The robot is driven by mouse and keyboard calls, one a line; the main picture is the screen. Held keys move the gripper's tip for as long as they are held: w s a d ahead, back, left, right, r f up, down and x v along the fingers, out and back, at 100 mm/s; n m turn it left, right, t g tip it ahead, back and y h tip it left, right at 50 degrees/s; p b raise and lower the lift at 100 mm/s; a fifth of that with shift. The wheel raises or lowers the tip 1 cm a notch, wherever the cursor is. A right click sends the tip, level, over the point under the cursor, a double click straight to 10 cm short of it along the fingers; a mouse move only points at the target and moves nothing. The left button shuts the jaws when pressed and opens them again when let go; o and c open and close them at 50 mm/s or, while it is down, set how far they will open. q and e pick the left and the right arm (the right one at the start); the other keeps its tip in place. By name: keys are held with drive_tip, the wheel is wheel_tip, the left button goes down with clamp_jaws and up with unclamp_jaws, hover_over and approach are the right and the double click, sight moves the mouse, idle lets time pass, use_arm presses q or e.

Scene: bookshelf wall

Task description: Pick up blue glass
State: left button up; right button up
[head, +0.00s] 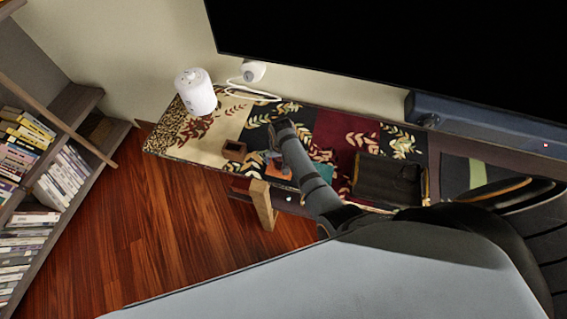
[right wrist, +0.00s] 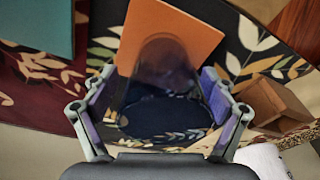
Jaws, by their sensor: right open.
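The blue glass (right wrist: 160,95) is dark and see-through. In the right wrist view it stands between the two fingers of my right gripper (right wrist: 158,88), with its round rim towards the camera. The fingers are spread, one on each side of the glass; whether they touch it I cannot tell. In the head view my right gripper (head: 275,160) reaches down over the patterned table runner, and the glass is mostly hidden by it. My left gripper does not show.
An orange flat item (right wrist: 178,35) lies by the glass. A small wooden box (head: 235,149) is close to the left. A white cylinder (head: 196,92) stands at the left end of the patterned runner (head: 222,130). A large black screen (head: 400,45) is behind, a bookshelf (head: 75,110) far left.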

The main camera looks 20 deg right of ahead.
drive_tip(key=shift+w+f, duration=0.1)
drive_tip(key=shift+a, duration=0.1)
drive_tip(key=shift+s+a+r, duration=0.15)
drive_tip(key=shift+s+r, duration=0.1)
drive_tip(key=c, duration=1.4)
